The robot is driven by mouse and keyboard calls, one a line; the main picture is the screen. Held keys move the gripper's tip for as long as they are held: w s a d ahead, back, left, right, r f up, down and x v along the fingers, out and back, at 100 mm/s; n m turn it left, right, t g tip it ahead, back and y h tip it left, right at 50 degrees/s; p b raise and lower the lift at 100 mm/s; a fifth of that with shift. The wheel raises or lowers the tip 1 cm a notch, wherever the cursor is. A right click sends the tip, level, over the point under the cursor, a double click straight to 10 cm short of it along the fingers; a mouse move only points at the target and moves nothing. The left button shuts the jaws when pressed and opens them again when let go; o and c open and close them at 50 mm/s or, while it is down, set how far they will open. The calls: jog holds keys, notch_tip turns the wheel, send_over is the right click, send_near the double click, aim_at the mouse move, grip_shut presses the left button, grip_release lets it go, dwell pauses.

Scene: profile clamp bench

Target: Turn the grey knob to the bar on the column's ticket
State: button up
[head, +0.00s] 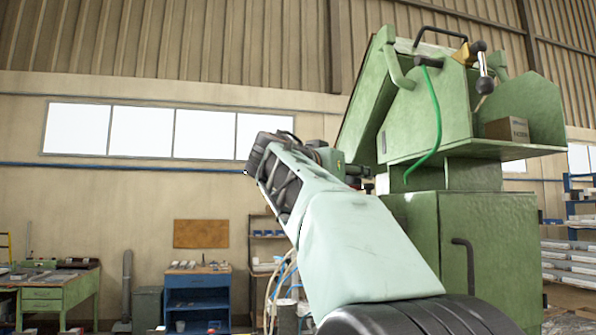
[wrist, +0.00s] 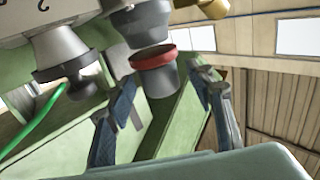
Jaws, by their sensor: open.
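In the wrist view my gripper (wrist: 165,78) is open. Its two fingers stand either side of a dark grey knob-like part with a red rim (wrist: 154,72), and I see no contact. A grey stepped knob (wrist: 65,55) sits to the left, on a pale plate (wrist: 25,18) with dark marks, one like a 2. Another dark grey round part (wrist: 138,22) is at the top. I cannot tell for sure which is the task's grey knob. In the head view my gripper is mostly hidden behind my arm, beside the green machine (head: 468,240). No ticket bar is readable.
A green hose (head: 437,120) hangs down the machine front. A blue workbench (head: 197,298) and a green bench (head: 42,292) stand far back left. Air left of the machine is open.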

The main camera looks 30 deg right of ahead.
jog(key=shift+x, duration=0.75)
